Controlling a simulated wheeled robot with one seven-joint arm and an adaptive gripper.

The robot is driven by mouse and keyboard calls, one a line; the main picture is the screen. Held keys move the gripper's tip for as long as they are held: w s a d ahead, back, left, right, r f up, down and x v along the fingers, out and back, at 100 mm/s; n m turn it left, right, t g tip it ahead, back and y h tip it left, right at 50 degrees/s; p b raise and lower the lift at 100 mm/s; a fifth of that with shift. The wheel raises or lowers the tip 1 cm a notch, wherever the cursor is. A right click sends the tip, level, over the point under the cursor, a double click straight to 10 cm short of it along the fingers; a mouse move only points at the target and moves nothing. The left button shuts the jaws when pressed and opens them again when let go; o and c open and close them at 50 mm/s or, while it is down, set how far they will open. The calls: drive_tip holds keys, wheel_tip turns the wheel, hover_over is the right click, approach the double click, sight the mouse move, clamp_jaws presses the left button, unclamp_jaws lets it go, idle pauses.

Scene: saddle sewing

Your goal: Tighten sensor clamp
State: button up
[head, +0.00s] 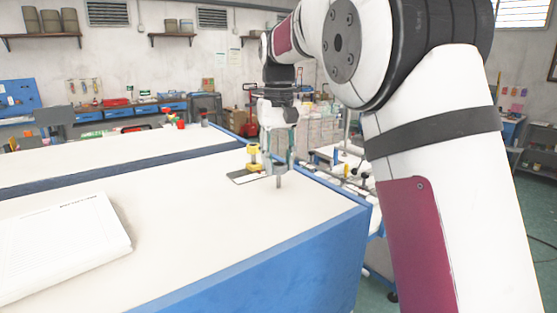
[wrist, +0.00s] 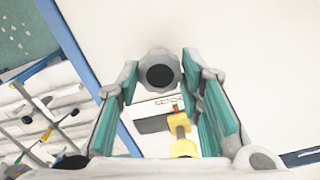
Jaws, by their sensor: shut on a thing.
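My gripper (head: 279,166) is shut on a grey, lobed, knob-like piece with a dark round centre (wrist: 160,70), which shows between the teal fingers in the wrist view. In the head view a short grey stem (head: 279,182) points down below the fingertips, close above or on the table; I cannot tell if it touches. A yellow clamp-like part (head: 254,156) stands just left of my gripper on a dark flat plate (head: 242,177). The yellow part (wrist: 181,127) also shows in the wrist view beside a white and dark piece with red marks. Its far side is hidden.
The pale tabletop (head: 180,220) with blue edges is mostly clear. A white slab with printed text (head: 62,245) lies at the left. A second table (head: 110,157) stands behind. A rack with tools (wrist: 45,118) is beyond the table's right edge.

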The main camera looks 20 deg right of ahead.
sight(279, 164)
drive_tip(key=m, duration=0.5)
idle(0.5)
drive_tip(key=o, duration=1.2)
drive_tip(key=shift+c, duration=0.2)
wheel_tip(279, 164, up, 12)
